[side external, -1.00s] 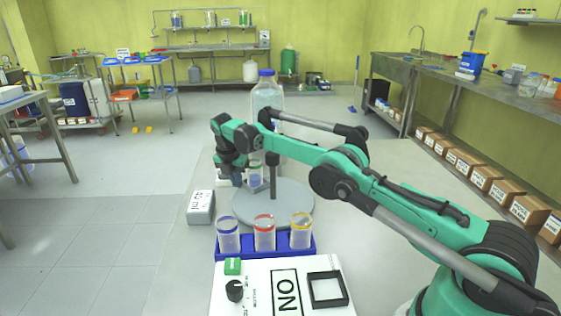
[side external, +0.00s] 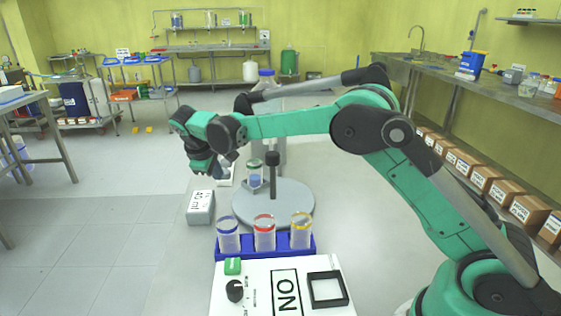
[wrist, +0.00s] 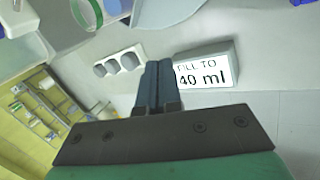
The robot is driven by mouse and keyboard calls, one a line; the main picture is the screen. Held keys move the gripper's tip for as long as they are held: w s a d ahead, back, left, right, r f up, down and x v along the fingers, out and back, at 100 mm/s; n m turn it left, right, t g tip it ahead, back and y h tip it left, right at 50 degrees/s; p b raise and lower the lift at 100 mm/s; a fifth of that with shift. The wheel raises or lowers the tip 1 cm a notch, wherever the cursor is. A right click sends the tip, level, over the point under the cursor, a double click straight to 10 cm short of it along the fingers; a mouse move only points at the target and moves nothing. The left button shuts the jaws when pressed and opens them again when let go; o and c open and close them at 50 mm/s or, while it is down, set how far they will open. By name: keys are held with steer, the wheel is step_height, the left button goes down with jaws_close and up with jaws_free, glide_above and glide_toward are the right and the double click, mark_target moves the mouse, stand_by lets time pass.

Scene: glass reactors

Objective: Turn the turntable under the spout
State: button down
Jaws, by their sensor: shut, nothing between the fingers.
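The grey round turntable (side external: 290,209) lies on the work surface, with a dark upright post (side external: 273,178) near its middle. A clear vial with a green-ringed top and blue liquid (side external: 255,178) stands at its far left part. It shows partly at the top of the wrist view (wrist: 86,12). My gripper (side external: 226,163) is raised to the left of the vial and apart from it. In the wrist view my gripper's fingers (wrist: 158,78) are shut together and empty.
A grey block labelled "40 ml" (side external: 201,208) sits left of the turntable. A blue rack (side external: 265,252) in front holds vials with blue, red and yellow rings. A white panel with a knob (side external: 235,291) is nearest. A white strip with grey round buttons (wrist: 119,63) lies near my fingers.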

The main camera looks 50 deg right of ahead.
mark_target(244, 190)
steer(key=d+f+m, duration=0.1)
steer(key=f+m, duration=0.3)
steer(key=m, duration=0.1)
steer(key=d+f+m+t, duration=0.1)
steer(key=f+m, duration=0.2)
steer(key=shift+w+d+f+h, duration=0.1)
steer(key=shift+w+d+h, duration=0.25)
steer(key=shift+h, duration=0.05)
steer(key=d, duration=0.3)
steer(key=shift+s+d, duration=0.15)
steer(key=shift+s, duration=0.05)
steer(key=shift+d, duration=0.35)
